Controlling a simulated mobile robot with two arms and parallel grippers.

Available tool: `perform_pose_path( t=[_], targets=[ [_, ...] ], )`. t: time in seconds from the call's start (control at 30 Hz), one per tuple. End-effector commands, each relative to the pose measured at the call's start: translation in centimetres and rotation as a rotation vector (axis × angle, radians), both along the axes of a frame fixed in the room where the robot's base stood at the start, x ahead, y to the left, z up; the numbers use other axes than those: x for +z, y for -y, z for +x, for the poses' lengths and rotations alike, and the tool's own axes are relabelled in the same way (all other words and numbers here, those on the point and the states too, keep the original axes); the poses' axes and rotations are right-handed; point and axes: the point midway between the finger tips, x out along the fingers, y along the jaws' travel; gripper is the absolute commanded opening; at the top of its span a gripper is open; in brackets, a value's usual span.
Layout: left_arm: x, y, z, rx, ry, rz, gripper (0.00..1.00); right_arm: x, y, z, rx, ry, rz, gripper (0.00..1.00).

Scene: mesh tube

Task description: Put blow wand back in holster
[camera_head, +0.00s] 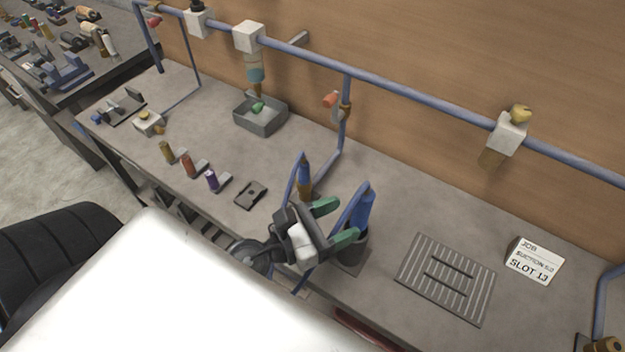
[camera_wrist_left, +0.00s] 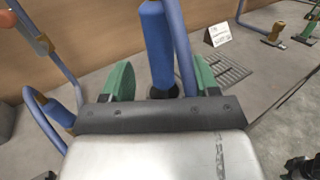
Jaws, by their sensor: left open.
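A blue-handled wand (camera_head: 362,212) with a blue hose stands upright in a dark cup-like holder (camera_head: 352,250) on the bench. In the left wrist view a blue handle (camera_wrist_left: 157,45) stands ahead between the green fingertips, its dark lower end partly hidden by the gripper. My left gripper (camera_head: 335,222) is open, with its green fingers (camera_wrist_left: 121,82) pointing toward that handle; contact cannot be told. A second blue-handled tool (camera_head: 304,172) with a brown lower part stands behind the gripper, its base partly hidden. I cannot tell which is the blow wand. My right gripper is not in view.
A blue pipe (camera_head: 420,100) runs along the back wall. A grey tray (camera_head: 261,114), small coloured tools (camera_head: 188,166) and a dark plate (camera_head: 251,195) are to the left.

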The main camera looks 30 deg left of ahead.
Motion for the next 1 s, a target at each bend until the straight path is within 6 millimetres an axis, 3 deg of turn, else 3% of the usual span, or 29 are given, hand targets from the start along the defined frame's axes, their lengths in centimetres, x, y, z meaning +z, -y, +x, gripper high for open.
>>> perform_pose_path(
  t=[0.1, 0.33, 1.0],
  targets=[
    [-0.7, -1.3, -2.3, -0.002, -0.003, 0.003, 0.6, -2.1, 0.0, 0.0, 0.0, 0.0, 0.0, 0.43],
    [-0.4, -2.8, -4.6, 0.0, -0.001, 0.001, 0.6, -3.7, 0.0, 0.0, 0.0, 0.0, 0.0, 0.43],
    [0.0, -3.1, -5.0, 0.0, 0.001, -0.001, 0.6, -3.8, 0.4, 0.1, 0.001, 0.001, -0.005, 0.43]
  ],
)
